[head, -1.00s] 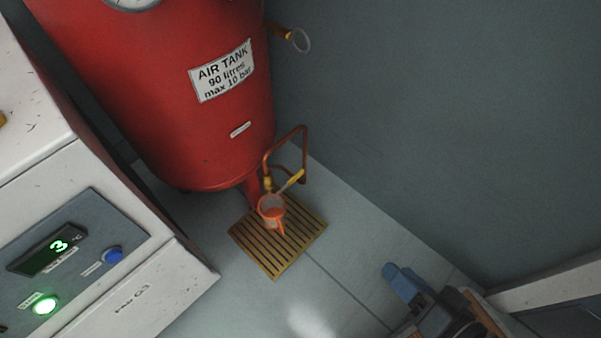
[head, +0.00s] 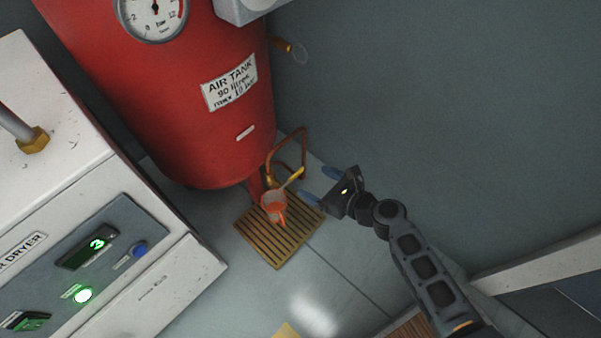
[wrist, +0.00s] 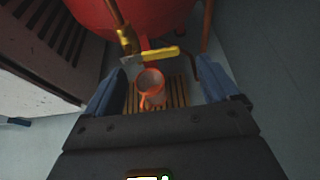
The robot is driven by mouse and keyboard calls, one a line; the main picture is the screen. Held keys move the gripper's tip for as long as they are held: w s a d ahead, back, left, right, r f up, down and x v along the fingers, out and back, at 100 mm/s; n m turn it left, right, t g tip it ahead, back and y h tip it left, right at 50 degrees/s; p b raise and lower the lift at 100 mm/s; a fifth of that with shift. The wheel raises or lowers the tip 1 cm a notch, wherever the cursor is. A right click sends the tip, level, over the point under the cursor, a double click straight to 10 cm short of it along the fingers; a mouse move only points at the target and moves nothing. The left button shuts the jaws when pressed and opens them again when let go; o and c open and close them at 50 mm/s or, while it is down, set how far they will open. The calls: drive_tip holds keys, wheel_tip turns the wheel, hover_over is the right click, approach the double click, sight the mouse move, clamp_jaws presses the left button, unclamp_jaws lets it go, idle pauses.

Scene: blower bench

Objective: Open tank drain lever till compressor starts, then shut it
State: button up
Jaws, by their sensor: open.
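The red air tank (head: 190,130) stands upright at the upper left in the head view. Its drain lever (head: 292,178), a yellow handle on a brass valve, sits by the tank's base; it also shows in the wrist view (wrist: 160,53). An orange cup (head: 273,207) is below the valve, over a slatted yellow grate (head: 270,245). My gripper (head: 327,184) is open and empty, just right of the lever and apart from it. In the wrist view the lever and cup show ahead, between the blue fingers. The gauge (head: 153,12) is partly cut off at the top.
A copper pipe (head: 303,145) loops beside the valve. A grey wall (head: 430,120) bounds the right; floor is clear right of the grate.

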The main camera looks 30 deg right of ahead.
sight(296, 173)
drive_tip(key=b+x, duration=0.2)
drive_tip(key=x, duration=0.5)
drive_tip(key=shift+f, duration=0.15)
drive_tip(key=c, duration=1.5)
